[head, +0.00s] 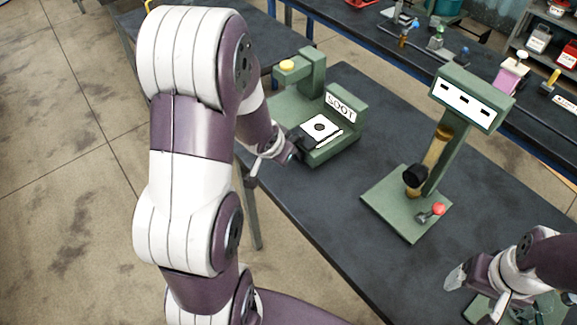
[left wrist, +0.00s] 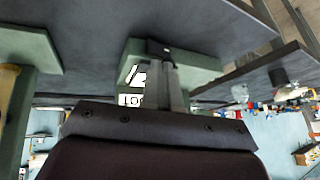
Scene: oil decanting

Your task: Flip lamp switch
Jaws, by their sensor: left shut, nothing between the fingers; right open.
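A green stand (head: 437,165) with a brass tube carries a white panel with three dark slots (head: 467,104). A small lever with a red ball (head: 438,209) sits on its base; I cannot tell whether this is the lamp switch. A green device marked SOOT (head: 346,110) has a yellow knob (head: 287,66) and a white card with a dark spot (head: 321,127). My left gripper (head: 290,156) is shut and empty at the device's near left side; its fingers (left wrist: 165,85) overlap the green base in the left wrist view. Contact is unclear. My right gripper (head: 466,283) is open at lower right.
The dark table (head: 330,205) has clear room between the SOOT device and the stand. Another green base (head: 480,308) lies partly hidden under my right gripper. A back bench (head: 340,25) holds small tools and bottles. My left arm covers much of the left side.

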